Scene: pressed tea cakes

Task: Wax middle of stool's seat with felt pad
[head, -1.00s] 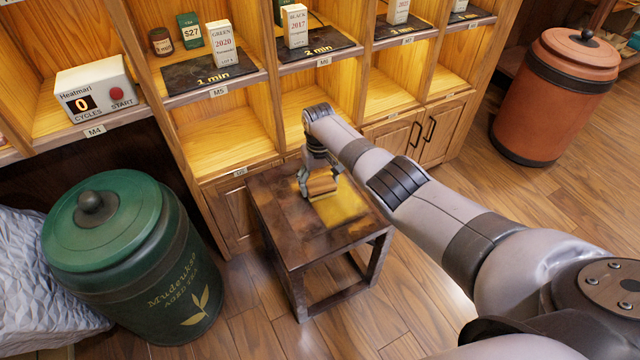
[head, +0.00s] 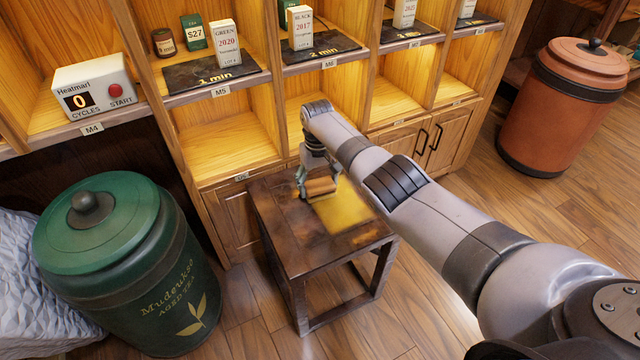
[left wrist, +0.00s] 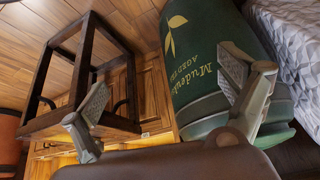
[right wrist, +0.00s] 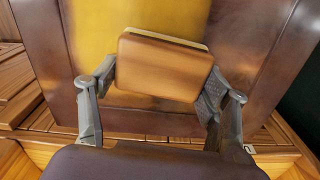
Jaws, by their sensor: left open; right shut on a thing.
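The stool's dark brown seat (head: 288,243) stands in front of the shelving in the head view. A glossy yellow patch (head: 352,214) covers part of its middle and runs toward the far edge. My right gripper (head: 320,188) is shut on the tan, block-shaped felt pad (head: 322,186), holding it low over the seat at the patch's far left part. In the right wrist view the pad (right wrist: 160,68) sits between both fingers, with a pale layer along its far edge. Whether it touches the seat is unclear. My left gripper (left wrist: 165,95) is open and empty, with the stool's legs beyond it.
A green canister (head: 125,265) stands left of the stool, near a pale quilted thing (head: 25,250). An orange canister (head: 560,110) stands at the right. Shelves behind hold a Heatmarl box (head: 92,88), small boxes and dark mats. Floor is open right of the stool.

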